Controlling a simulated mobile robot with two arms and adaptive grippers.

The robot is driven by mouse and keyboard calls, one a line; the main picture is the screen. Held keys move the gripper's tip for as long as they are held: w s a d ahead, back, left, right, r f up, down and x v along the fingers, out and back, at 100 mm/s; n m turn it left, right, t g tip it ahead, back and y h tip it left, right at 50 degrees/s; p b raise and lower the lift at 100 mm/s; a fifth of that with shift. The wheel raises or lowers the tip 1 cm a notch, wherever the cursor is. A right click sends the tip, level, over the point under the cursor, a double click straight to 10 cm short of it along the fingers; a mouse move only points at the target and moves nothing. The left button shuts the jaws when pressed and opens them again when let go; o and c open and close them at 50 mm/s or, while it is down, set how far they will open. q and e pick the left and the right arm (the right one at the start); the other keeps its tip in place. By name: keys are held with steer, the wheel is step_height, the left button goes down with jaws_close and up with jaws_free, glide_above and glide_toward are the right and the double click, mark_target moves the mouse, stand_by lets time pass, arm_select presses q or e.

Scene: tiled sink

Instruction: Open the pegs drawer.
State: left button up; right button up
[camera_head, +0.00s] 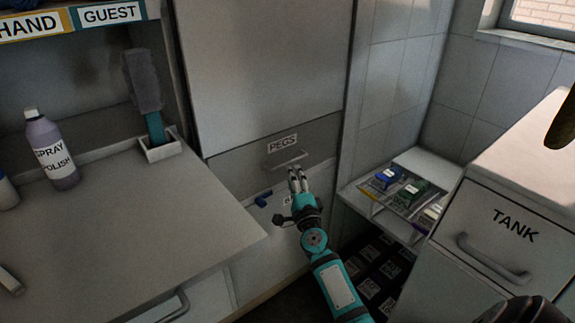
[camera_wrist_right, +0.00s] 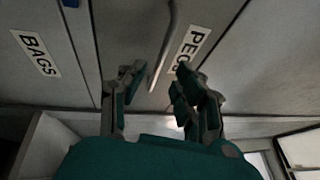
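The pegs drawer (camera_head: 324,140) is a grey front with a PEGS label (camera_head: 283,143) and a bar handle (camera_head: 287,161). It looks shut. My right gripper (camera_head: 297,178) is just below and in front of the handle. In the right wrist view the fingers of the gripper (camera_wrist_right: 158,92) are spread apart, and the handle (camera_wrist_right: 168,40) lies between them in the picture. I cannot tell whether they touch it. The PEGS label (camera_wrist_right: 188,48) is partly behind a finger. My left gripper is not in view.
A BAGS label (camera_wrist_right: 36,53) is on the neighbouring panel. A small blue object (camera_head: 263,198) is below the pegs drawer. A counter (camera_head: 130,220) with a spray polish bottle (camera_head: 52,150) is at left. A TANK drawer (camera_head: 500,235) and a low shelf (camera_head: 425,162) are at right.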

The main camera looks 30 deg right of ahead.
mark_target(287, 164)
steer(key=shift+b+x, duration=0.55)
steer(key=shift+x, duration=2.55)
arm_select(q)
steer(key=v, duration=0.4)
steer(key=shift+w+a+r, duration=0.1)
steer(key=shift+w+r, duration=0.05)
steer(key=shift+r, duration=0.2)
arm_select(e)
steer(key=shift+c, duration=0.2)
jaws_close()
steer(key=shift+f, duration=0.1)
